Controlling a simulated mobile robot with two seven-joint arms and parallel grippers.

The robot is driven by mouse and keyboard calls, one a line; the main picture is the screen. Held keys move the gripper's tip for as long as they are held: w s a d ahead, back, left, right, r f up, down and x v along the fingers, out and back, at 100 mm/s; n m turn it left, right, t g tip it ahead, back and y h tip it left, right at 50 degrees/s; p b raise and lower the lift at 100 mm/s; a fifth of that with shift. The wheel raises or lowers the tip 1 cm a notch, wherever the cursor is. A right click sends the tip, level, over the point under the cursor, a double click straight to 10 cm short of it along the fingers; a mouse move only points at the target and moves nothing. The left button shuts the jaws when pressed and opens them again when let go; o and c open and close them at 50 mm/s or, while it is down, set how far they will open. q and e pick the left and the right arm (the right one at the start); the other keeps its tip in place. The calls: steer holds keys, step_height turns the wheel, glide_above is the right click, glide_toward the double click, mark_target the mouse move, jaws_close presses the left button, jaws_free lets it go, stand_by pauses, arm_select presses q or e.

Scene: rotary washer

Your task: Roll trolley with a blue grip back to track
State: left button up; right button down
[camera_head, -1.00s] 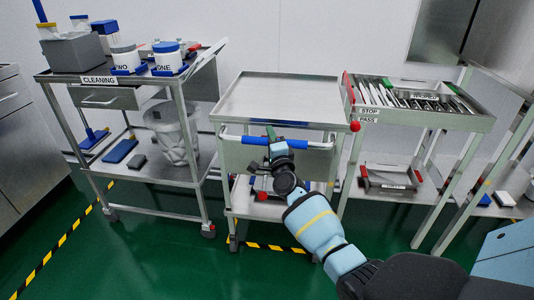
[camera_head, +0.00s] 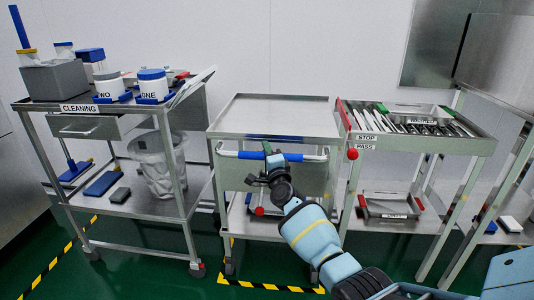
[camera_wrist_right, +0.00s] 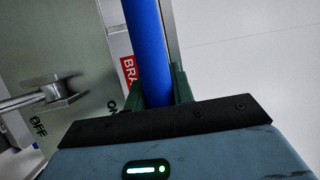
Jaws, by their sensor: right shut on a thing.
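The trolley (camera_head: 272,118) with a bare steel top stands in the middle of the head view, between the cleaning cart and the tool cart. Its blue grip (camera_head: 291,157) lies on the front handle bar. My right gripper (camera_head: 268,153) is shut on the blue grip, and its fingers partly hide it. In the right wrist view the blue grip (camera_wrist_right: 145,45) runs between the green fingers (camera_wrist_right: 157,90). My left gripper is not in view.
The cleaning cart (camera_head: 80,107) stands close on the left, with tubs on top. The tool cart (camera_head: 424,144) stands close on the right. Yellow-black floor tape (camera_head: 265,284) lies in front of the trolley. Open green floor shows at the front left.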

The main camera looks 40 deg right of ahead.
steer(key=c, duration=1.6)
jaws_free()
steer(key=shift+d+r, duration=0.2)
steer(key=shift+r, duration=0.15)
steer(key=o, duration=0.4)
steer(key=shift+f, duration=0.1)
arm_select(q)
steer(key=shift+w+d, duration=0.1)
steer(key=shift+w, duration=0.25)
arm_select(e)
steer(key=shift+w+f, duration=0.1)
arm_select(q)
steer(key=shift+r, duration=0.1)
arm_select(e)
steer(key=shift+f, duration=0.1)
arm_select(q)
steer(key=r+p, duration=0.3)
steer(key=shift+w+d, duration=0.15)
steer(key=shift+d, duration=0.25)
arm_select(e)
steer(key=v, duration=0.8)
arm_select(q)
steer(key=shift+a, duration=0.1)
